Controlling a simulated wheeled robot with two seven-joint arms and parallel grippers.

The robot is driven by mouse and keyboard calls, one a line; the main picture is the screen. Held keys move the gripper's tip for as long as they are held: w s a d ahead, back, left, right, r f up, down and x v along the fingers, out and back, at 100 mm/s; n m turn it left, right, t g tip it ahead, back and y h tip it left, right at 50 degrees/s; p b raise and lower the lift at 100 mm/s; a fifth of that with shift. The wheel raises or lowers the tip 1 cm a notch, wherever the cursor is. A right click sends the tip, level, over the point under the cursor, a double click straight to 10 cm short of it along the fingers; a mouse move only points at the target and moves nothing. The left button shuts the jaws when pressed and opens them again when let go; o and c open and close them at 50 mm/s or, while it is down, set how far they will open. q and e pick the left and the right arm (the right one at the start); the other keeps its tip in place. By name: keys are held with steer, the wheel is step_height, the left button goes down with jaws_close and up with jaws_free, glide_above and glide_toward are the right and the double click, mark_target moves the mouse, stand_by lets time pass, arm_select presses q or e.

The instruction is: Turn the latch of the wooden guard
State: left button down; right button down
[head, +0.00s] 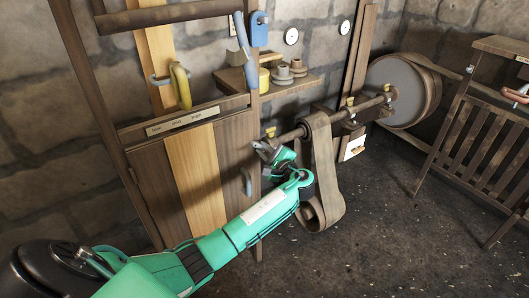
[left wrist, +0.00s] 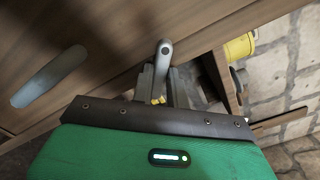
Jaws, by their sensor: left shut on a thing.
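The wooden guard (head: 148,172) is a brown panel door with a light plank down its middle, below a labelled rail, at the left of the head view. A grey pull handle (head: 247,181) is on its right side; it also shows in the left wrist view (left wrist: 48,75). My left gripper (head: 263,148) is at the guard's upper right edge. In the left wrist view, its fingers (left wrist: 162,88) are shut on a grey rounded lever, the latch (left wrist: 165,48), which points up the picture. The latch's base is hidden by the fingers. My right gripper is not in view.
A brown belt (head: 322,165) hangs from a shaft just right of my left gripper. A large wheel (head: 400,88) stands at the back. A shelf (head: 297,84) holds grey pulleys and a yellow spool. A slatted wooden gate (head: 480,140) is at the right; the dark floor between is clear.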

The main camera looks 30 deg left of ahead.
arm_select(q)
steer(key=n+b, duration=0.4)
steer(key=n, duration=0.3)
steer(key=shift+f+b, duration=0.2)
steer(key=shift+b, duration=0.1)
steer(key=shift+n, duration=0.6)
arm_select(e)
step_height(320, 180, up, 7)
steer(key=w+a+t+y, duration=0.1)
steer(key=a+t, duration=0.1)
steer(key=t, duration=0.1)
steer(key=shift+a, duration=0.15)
arm_select(q)
steer(key=shift+r, duration=0.1)
steer(key=c, duration=1.4)
jaws_free()
steer(key=shift+s+d, duration=0.1)
